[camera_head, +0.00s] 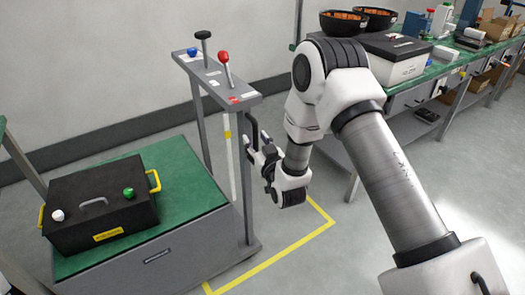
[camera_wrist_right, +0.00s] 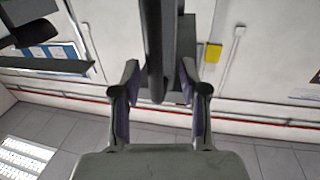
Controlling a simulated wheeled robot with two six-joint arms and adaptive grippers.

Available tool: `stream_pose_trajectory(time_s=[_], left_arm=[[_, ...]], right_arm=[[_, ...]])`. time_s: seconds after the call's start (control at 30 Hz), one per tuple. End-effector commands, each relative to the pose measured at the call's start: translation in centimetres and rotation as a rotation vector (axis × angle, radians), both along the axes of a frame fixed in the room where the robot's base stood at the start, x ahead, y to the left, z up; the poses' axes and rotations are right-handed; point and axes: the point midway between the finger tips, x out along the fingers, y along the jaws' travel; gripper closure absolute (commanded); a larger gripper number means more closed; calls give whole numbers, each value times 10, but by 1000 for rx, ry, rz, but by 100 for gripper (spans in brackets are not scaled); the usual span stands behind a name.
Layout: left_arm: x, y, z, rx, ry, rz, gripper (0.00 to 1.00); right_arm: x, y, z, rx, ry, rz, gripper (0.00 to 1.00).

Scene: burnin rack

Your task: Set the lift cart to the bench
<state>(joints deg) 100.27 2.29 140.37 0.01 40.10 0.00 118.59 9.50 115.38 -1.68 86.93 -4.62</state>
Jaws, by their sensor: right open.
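The lift cart (camera_head: 165,262) stands at the left, with a green deck and a grey upright frame. On its top panel (camera_head: 215,78) are a blue knob (camera_head: 192,52), a black lever (camera_head: 204,42) and a red-topped lever (camera_head: 225,66). My right gripper (camera_head: 256,150) is beside the frame's right post, below the panel, near a dark handle bar (camera_head: 252,128). In the wrist view the open fingers (camera_wrist_right: 158,85) appear on either side of a dark bar (camera_wrist_right: 155,40); contact cannot be told. The green-topped bench (camera_head: 440,68) is at the upper right, partly hidden by my right arm. My left gripper is out of view.
A black case (camera_head: 100,210) with yellow handles sits on the cart's deck. A yellow line (camera_head: 290,246) marks the floor beside the cart. Black bowls (camera_head: 343,22) and a white-sided box (camera_head: 398,62) stand on the bench. Grey floor between cart and bench is open.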

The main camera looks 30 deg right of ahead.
Motion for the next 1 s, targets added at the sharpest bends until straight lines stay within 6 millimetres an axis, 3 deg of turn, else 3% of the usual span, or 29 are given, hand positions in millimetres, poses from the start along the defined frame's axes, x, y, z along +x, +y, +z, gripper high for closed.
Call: stream_pose_trajectory(time_s=[0.2,0.4,1.0], left_arm=[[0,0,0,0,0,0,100],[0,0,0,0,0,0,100],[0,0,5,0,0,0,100]], right_arm=[[-57,8,-1,1,5,2,57],[-91,13,-1,-2,3,3,57],[-98,14,-1,-1,14,3,57]])
